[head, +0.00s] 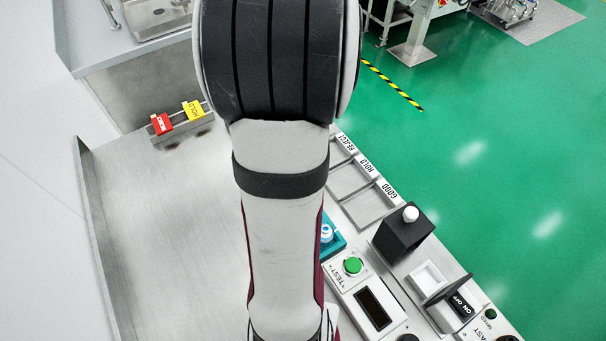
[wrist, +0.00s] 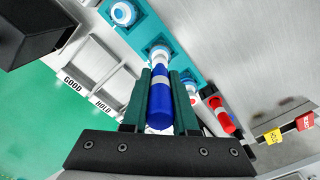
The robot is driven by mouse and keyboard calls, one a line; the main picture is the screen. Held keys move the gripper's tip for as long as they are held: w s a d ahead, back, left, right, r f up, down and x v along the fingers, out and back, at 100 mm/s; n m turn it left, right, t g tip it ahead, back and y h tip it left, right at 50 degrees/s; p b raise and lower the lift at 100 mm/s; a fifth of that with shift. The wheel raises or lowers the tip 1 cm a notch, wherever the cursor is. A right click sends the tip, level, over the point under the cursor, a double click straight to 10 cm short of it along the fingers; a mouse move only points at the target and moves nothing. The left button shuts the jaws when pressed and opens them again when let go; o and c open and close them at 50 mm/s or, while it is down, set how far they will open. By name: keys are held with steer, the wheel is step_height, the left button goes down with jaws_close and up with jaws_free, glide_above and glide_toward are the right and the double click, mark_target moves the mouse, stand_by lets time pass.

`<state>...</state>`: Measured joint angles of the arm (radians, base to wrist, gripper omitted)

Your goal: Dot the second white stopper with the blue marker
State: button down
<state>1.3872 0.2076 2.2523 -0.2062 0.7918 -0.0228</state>
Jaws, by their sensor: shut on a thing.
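My gripper (wrist: 160,82) is shut on the blue marker (wrist: 159,106), which has a white band and points away from the wrist. A teal holder (wrist: 178,60) carries a row of white stoppers in blue surrounds. One stopper (wrist: 123,12) is at the upper left of the wrist view. A third stopper (wrist: 191,89) is partly hidden beside the right finger. In the head view, part of the teal holder (head: 335,247) shows with one stopper (head: 327,231); my arm hides the gripper.
A red marker (wrist: 219,114) stands right of my gripper. GOOD and HOLD bins (wrist: 93,63) lie left. Yellow (head: 193,109) and red (head: 161,123) tags sit on a rack. A black block with a white knob (head: 404,230) and a test box (head: 365,290) stand right. The left worktop is clear.

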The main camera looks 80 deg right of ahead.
steer(key=shift+r, duration=3.5)
steer(key=w+a+r+n, duration=0.2)
steer(key=w+a+n, duration=0.3)
steer(key=w, duration=0.5)
steer(key=w+a+r+n, duration=0.3)
steer(key=w+a+n, duration=0.15)
steer(key=w, duration=0.65)
steer(key=w+a+r+n, duration=0.2)
steer(key=w+a+n, duration=0.2)
steer(key=a, duration=0.5)
steer(key=w+a+r+n, duration=0.2)
steer(key=w+a+n, duration=0.2)
steer(key=a, duration=0.6)
steer(key=shift+r, duration=0.15)
